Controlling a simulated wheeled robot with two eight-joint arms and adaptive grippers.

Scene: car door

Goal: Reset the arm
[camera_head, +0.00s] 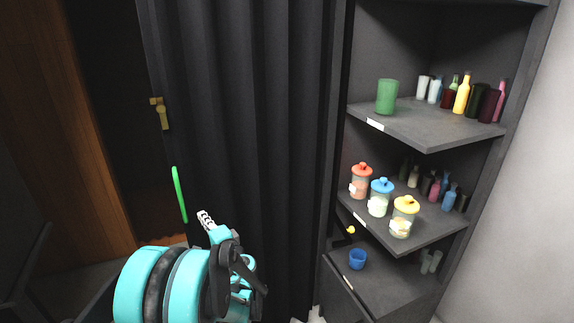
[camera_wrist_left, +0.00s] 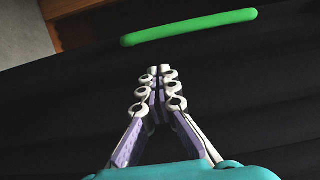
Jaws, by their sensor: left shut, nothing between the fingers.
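My left arm comes in from the bottom left in the head view. Its gripper (camera_head: 205,216) is shut and empty, held in front of the dark ribbed panel (camera_head: 240,110). A bright green bar (camera_head: 180,194) lies a little up and left of the fingertips. In the left wrist view the shut fingers (camera_wrist_left: 158,72) point toward the same green bar (camera_wrist_left: 190,27), with a visible gap between them. A brass handle (camera_head: 161,112) sits higher on the panel's left edge. My right gripper is not clearly in view.
A dark corner shelf (camera_head: 430,128) stands at the right with a green cup (camera_head: 387,96), several bottles, jars with red (camera_head: 361,181), blue (camera_head: 380,197) and yellow (camera_head: 404,215) lids, and a blue cup (camera_head: 357,259). A dark opening and brown wood (camera_head: 50,130) are at the left.

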